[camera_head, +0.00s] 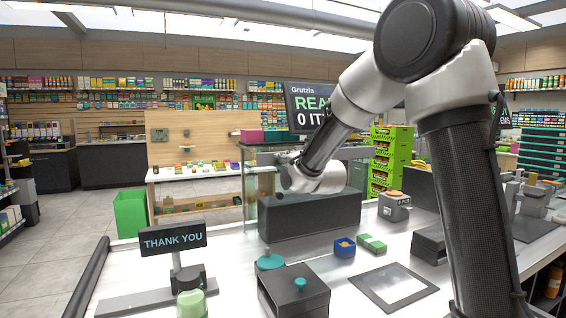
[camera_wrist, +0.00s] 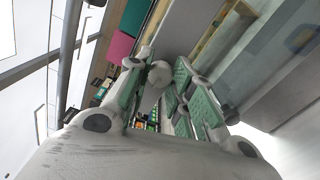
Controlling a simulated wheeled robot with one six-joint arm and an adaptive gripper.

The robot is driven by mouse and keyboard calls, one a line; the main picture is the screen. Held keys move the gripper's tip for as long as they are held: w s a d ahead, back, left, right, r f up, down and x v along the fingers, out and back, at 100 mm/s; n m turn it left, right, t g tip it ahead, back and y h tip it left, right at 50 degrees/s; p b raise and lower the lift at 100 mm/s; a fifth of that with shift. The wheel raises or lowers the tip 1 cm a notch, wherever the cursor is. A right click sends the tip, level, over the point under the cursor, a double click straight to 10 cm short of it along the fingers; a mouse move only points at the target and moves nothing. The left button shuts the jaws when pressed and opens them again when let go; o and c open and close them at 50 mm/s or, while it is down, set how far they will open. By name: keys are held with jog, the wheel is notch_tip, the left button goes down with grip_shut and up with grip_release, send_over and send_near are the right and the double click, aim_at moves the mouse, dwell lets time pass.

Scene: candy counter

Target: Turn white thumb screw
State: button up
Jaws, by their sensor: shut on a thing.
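The white thumb screw (camera_wrist: 159,74) shows in the wrist view as a pale rounded head between my fingertips. My gripper (camera_wrist: 164,65) is shut on it, with green-padded fingers on both sides. In the head view my gripper (camera_head: 284,174) reaches left from my arm, above a long dark box on the counter. The screw cannot be made out there; my gripper and wrist cover that spot. How far the screw is turned cannot be told.
The long dark box (camera_head: 310,216) stands under my gripper. A THANK YOU sign (camera_head: 173,239), a dark box with a teal knob (camera_head: 294,291), a blue box (camera_head: 344,247) and a green block (camera_head: 372,243) stand on the white counter (camera_head: 232,285). A grey frame (camera_head: 416,296) lies at right.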

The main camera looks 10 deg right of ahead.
jog(key=m, duration=0.2)
jog(key=shift+m, duration=0.3)
jog(key=shift+m, duration=1.7)
jog(key=m, duration=0.3)
jog(key=shift+f, duration=0.1)
